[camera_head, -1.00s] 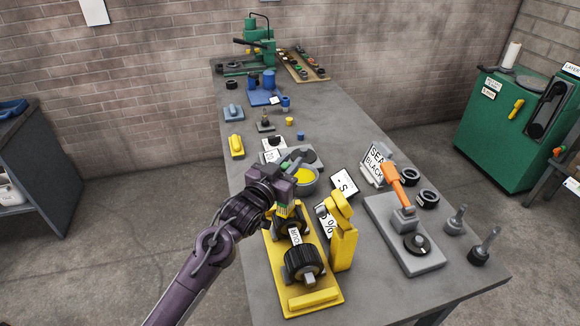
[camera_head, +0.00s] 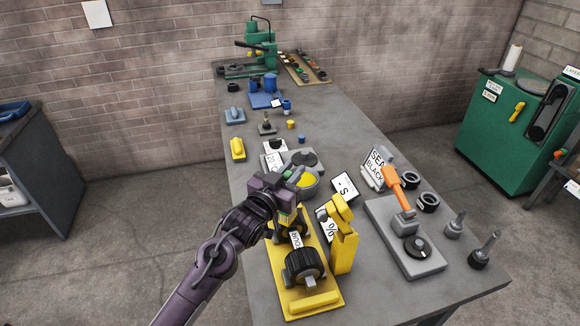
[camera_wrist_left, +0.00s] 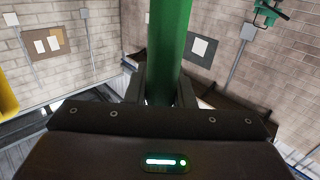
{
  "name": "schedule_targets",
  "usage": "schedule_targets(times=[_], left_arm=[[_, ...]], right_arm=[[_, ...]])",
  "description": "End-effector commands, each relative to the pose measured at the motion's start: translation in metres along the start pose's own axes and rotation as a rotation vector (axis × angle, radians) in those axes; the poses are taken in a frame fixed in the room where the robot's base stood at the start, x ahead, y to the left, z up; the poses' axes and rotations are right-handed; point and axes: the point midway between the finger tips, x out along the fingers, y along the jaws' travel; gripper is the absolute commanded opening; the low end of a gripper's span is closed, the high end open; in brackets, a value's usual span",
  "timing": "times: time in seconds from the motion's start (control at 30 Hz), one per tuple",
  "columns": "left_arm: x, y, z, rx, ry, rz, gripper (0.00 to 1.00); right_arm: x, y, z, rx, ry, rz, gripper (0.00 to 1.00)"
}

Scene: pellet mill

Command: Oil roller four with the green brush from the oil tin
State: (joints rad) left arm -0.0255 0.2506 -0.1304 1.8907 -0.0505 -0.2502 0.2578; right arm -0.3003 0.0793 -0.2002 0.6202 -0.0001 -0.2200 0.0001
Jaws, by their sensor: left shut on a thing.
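My left gripper (camera_head: 288,202) is shut on the green brush, whose handle (camera_wrist_left: 171,45) stands up between the fingers in the left wrist view. The stand bears black rollers; the front one (camera_head: 303,265) is clear, while a rear one is partly covered. I cannot tell if the bristles touch it. A white label (camera_head: 296,240) lies between them. The grey oil tin with yellow oil (camera_head: 307,181) is just behind the gripper. My right gripper is out of view.
A yellow post-like device (camera_head: 342,243) stands close to the right of the rollers. A grey base with an orange lever (camera_head: 400,190) is further right, near black rings (camera_head: 428,201).

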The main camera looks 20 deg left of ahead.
Motion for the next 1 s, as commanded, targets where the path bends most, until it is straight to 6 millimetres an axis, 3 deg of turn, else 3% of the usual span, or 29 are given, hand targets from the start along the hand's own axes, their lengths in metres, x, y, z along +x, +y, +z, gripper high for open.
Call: schedule_targets(times=[0.73,1.0], left_arm=[[0.007,0.006,0.000,0.000,0.000,0.001,0.00],[0.015,-0.002,0.000,0.002,0.001,0.000,0.00]], right_arm=[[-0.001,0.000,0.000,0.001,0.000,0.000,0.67],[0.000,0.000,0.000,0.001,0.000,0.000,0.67]])
